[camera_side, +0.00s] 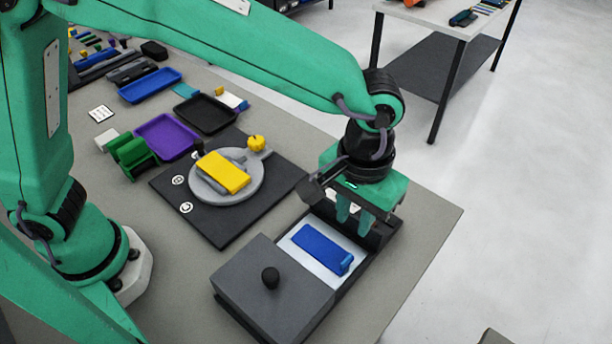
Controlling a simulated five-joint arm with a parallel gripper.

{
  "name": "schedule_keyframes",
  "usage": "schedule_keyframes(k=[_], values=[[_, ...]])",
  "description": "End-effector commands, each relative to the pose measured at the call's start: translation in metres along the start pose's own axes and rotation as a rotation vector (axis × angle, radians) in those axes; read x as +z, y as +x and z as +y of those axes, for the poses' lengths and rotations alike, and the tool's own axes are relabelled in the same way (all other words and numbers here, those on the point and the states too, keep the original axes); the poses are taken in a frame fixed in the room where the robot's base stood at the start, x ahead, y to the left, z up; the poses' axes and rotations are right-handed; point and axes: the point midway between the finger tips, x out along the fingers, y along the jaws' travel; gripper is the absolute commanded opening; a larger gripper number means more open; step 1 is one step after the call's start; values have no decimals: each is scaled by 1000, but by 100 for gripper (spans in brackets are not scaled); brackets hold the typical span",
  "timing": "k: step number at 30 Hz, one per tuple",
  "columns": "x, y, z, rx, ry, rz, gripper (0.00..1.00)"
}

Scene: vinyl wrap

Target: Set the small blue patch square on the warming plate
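A small blue patch (322,249) lies on a white surface inside a dark open-topped box (356,284) at the lower middle. The round grey plate (256,186), which looks like the warming plate, sits on a dark mat to the left. A yellow block (223,172) and a grey piece beneath it lie on this plate. My gripper (355,212) points down over the back end of the box, behind the blue patch and apart from it. Its teal fingers look spread, with nothing seen between them. The arm's end hides part of the box's back rim.
A dark grey lid (245,285) with a black knob covers the box's front left part. A purple tray (167,137), a black tray (206,113), a blue tray (150,86) and green blocks (132,157) stand farther left. Bare table lies right of the box.

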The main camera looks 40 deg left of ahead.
Motion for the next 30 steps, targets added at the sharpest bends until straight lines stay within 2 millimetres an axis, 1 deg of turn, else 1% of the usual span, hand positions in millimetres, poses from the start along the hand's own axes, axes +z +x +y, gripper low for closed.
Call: schedule_keyframes(k=[5, 8, 11, 14, 17, 22, 26, 30], values=[[0, 0, -1, 1, 0, 1, 25], [-2, -3, -5, 5, -1, 4, 25], [-5, -10, -14, 14, -4, 14, 25], [-10, -20, -31, 28, -6, 30, 25], [-14, -34, -55, 45, -7, 52, 25], [-18, -59, -104, 74, -8, 106, 25], [-14, -74, -142, 90, -8, 152, 25], [-7, -88, -181, 98, -8, 205, 25]])
